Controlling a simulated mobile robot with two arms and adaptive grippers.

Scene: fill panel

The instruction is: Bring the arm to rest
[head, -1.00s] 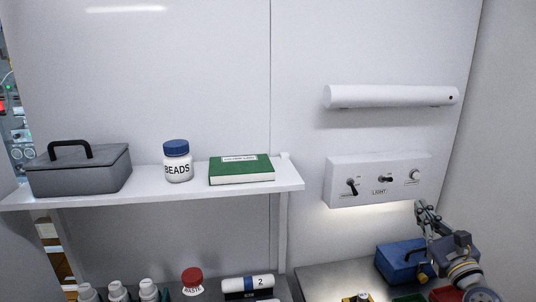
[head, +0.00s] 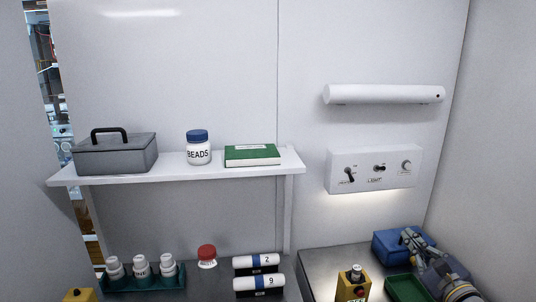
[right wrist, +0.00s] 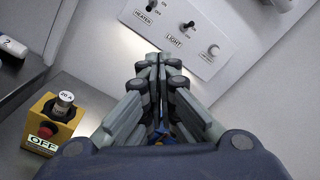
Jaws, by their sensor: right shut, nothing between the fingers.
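My right gripper (head: 412,240) is at the lower right in the head view, in front of a blue box (head: 386,246) on the counter. Its fingers are shut and empty. In the right wrist view the closed fingers (right wrist: 152,68) point towards the white switch panel (right wrist: 185,28), apart from it. The panel (head: 374,170) carries two toggle switches and a knob, and light shows under it. My left gripper is in neither view.
A yellow box (head: 353,284) with a grey-topped cylinder stands on the counter (head: 318,262), beside a green tray (head: 402,287). The white shelf (head: 190,173) holds a grey toolbox (head: 115,155), a BEADS jar (head: 199,150) and a green book (head: 252,155). Bottles and numbered rolls sit below.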

